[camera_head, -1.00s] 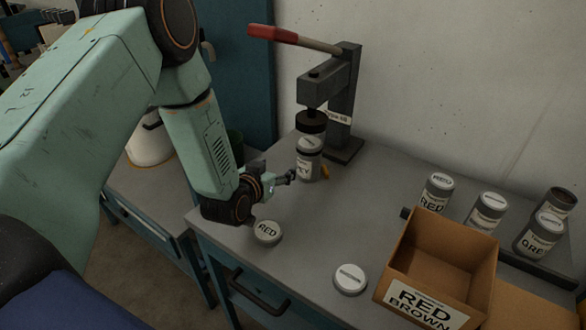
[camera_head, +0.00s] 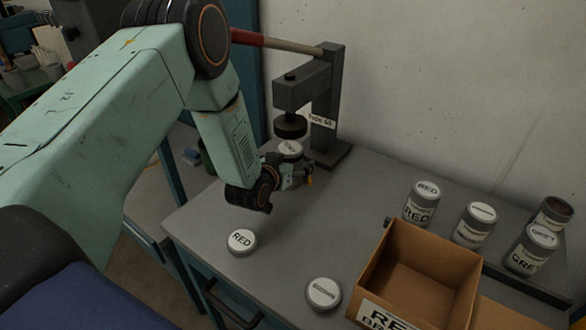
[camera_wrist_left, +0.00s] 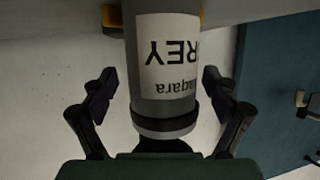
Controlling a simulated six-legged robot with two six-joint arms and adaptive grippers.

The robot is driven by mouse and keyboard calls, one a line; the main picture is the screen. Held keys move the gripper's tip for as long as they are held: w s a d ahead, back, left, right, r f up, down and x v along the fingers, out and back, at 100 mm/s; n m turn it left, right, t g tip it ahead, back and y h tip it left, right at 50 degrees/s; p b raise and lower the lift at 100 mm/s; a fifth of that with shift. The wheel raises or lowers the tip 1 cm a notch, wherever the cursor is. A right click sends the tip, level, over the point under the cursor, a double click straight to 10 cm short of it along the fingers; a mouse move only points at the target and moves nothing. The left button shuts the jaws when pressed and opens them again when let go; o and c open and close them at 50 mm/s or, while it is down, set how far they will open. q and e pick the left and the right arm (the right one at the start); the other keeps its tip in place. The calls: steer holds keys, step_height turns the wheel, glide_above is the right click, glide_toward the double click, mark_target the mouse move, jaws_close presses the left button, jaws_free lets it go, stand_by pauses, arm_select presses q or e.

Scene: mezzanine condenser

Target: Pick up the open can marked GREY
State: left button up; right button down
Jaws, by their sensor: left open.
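A grey can marked "REY", its first letter cut off, stands under the press. In the left wrist view the can (camera_wrist_left: 165,70) appears upside down between my fingers. In the head view its pale top (camera_head: 290,148) shows behind my gripper, which hides most of its body. My left gripper (camera_wrist_left: 160,100) is open, one finger on each side of the can, with gaps visible. In the head view the left gripper (camera_head: 298,172) is just in front of the can. At the far right another can marked GRE (camera_head: 524,260) has a pale top; a can with a dark, open-looking top (camera_head: 553,213) stands behind it.
The lever press (camera_head: 325,100) stands over the can, its black head (camera_head: 290,126) close above. A RED lid (camera_head: 242,241) and another lid (camera_head: 323,293) lie on the bench. A cardboard box (camera_head: 425,265) and more cans (camera_head: 474,225) are at right.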

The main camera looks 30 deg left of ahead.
arm_select(q)
steer(key=shift+a+f, duration=0.1)
steer(key=shift+a, duration=0.25)
steer(key=shift+c, duration=1.1)
steer(key=shift+d, duration=0.35)
steer(key=c, duration=0.5)
steer(key=shift+a, duration=0.2)
steer(key=c, duration=0.4)
jaws_close()
